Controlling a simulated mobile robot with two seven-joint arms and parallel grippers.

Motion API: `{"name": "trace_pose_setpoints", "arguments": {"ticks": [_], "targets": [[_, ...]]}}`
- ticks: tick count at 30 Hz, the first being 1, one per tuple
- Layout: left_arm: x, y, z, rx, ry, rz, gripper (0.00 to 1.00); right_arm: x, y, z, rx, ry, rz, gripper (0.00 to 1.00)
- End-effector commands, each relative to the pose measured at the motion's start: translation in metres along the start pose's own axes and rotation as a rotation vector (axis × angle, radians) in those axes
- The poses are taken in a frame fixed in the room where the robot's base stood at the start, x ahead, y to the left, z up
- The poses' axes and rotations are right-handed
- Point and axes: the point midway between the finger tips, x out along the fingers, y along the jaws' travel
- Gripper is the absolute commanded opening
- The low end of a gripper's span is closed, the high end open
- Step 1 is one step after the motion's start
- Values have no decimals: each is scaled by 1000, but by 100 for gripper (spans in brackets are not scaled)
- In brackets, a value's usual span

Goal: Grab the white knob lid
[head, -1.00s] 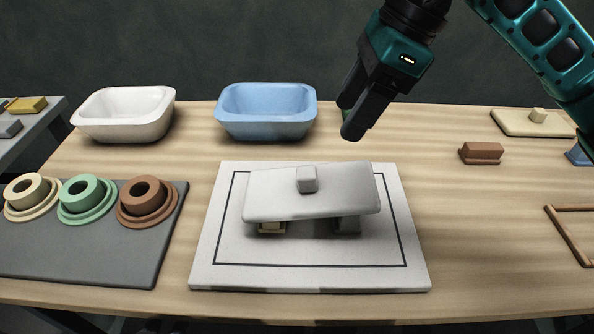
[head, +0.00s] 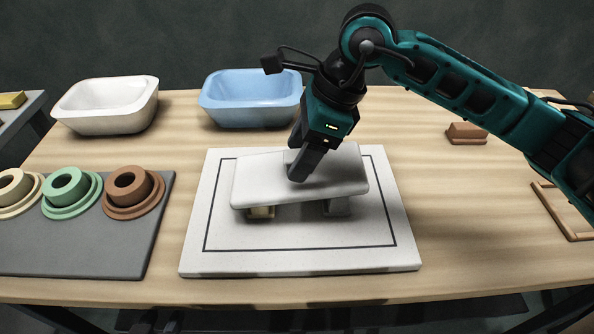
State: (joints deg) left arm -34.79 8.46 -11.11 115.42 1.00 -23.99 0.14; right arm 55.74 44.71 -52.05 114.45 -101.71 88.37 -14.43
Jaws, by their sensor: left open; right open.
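My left gripper is not in view.
A white basin (head: 108,120) and a blue basin (head: 250,112) stand at the back left. A grey mat (head: 75,245) with cream, green and brown flanged rings is at left. A brown block (head: 466,134) and a wooden frame (head: 560,215) are at right. The front right table is clear.

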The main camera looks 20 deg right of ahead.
Motion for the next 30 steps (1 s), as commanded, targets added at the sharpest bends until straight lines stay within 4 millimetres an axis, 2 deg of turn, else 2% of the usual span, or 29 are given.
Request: {"name": "trace_pose_setpoints", "arguments": {"ticks": [6, 26, 30], "targets": [[0, 0, -1, 0, 2, 1, 43, 1, 0, 0, 0, 0, 0, 64], [0, 0, -2, 1, 3, 0, 43, 0, 0, 0, 0, 0, -1, 1], [0, 0, -2, 1, 3, 0, 43, 0, 0, 0, 0, 0, -1, 0]]}}
